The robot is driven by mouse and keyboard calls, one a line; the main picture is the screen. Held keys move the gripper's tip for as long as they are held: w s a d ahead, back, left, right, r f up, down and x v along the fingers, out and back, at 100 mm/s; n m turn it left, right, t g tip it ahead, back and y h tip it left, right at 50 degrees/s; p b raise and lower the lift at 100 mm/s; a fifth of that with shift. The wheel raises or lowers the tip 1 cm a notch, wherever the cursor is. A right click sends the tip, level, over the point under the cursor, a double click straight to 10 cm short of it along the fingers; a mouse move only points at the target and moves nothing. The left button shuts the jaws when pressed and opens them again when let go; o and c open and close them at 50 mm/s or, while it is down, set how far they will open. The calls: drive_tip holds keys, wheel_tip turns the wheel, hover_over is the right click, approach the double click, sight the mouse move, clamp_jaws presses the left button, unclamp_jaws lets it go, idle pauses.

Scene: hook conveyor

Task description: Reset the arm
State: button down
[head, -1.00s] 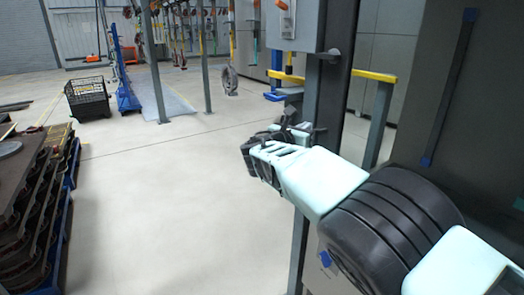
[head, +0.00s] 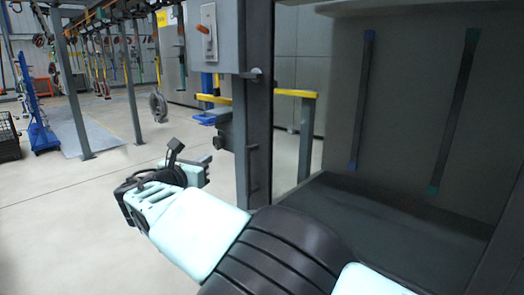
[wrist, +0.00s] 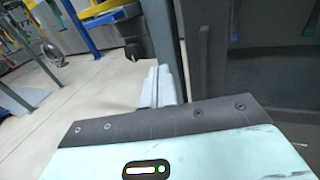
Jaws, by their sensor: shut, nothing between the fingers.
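My gripper (head: 203,170) is at the end of my pale mint arm in the head view, left of a dark upright post. In the wrist view, the two pale fingers (wrist: 160,86) lie side by side, pressed together. The gripper is shut and holds nothing. It is in open air above the floor, and nothing appears to touch the fingers.
A grey post (head: 254,120) with a switch box (head: 213,35) stands just right of the gripper. A dark cabinet-like recess (head: 400,110) fills the right side. A yellow rail (head: 296,94) is behind the post. Pale floor (head: 60,215) on the left is clear.

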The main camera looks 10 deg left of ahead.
drive_tip(key=w+d+m+g, duration=0.1)
drive_tip(key=d, duration=0.1)
drive_tip(key=w+d+m+g, duration=0.1)
drive_tip(key=d, duration=0.2)
drive_tip(key=w+d+f+m+g+h, duration=0.1)
drive_tip(key=d, duration=0.1)
drive_tip(key=shift+d, duration=0.25)
drive_tip(key=s+d+f+m+g, duration=0.2)
drive_tip(key=d+m+g, duration=0.1)
drive_tip(key=d, duration=0.3)
drive_tip(key=s+d+f+m+g, duration=0.1)
drive_tip(key=s+d+m+g, duration=0.1)
drive_tip(key=d+m+g, duration=0.3)
drive_tip(key=s+d+m+g+y, duration=0.2)
drive_tip(key=s+d+m, duration=0.3)
drive_tip(key=s, duration=0.7)
drive_tip(key=s+d+m+g+y+p, duration=0.1)
drive_tip(key=s+d+m, duration=0.3)
drive_tip(key=s+d, duration=0.4)
drive_tip(key=s+d+m+g+y+p, duration=0.1)
drive_tip(key=s+d+m, duration=0.4)
drive_tip(key=s, duration=1.1)
drive_tip(key=shift+s+d+f+m+g+y, duration=0.2)
drive_tip(key=shift+d+f+m+g+y, duration=0.15)
drive_tip(key=shift+d+g+y, duration=0.65)
drive_tip(key=shift+a, duration=0.2)
